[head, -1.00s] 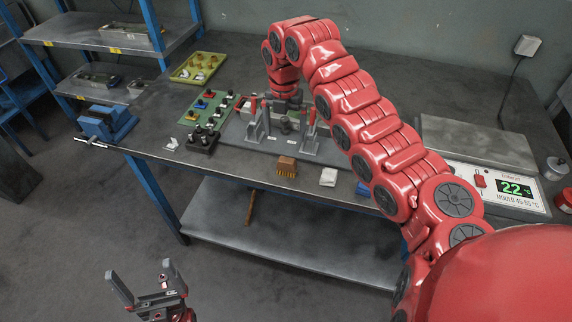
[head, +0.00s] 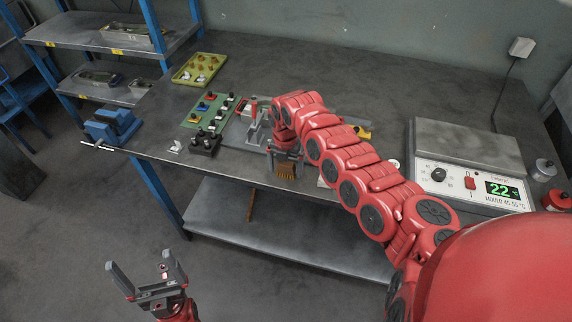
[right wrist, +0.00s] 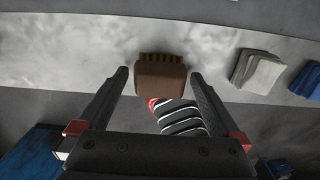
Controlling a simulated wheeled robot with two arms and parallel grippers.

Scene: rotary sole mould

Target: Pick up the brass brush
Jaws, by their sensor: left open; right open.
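The brass brush, a brown block with golden bristles (head: 286,174), is at the bench's front edge in the head view, partly hidden by my right gripper (head: 285,163). In the right wrist view, the brush's brown block (right wrist: 161,79) shows between the fingertips of the open right gripper (right wrist: 159,75). Gaps show on both sides of the block, and its bristles point to the top of the picture. My left gripper (head: 142,261) is open and empty, low over the floor, away from the bench.
A white folded cloth (right wrist: 257,70) lies right of the brush in the wrist view. A black block with knobs (head: 204,143) and a green board (head: 201,118) lie left of my right gripper. A heater unit (head: 466,165) stands at right.

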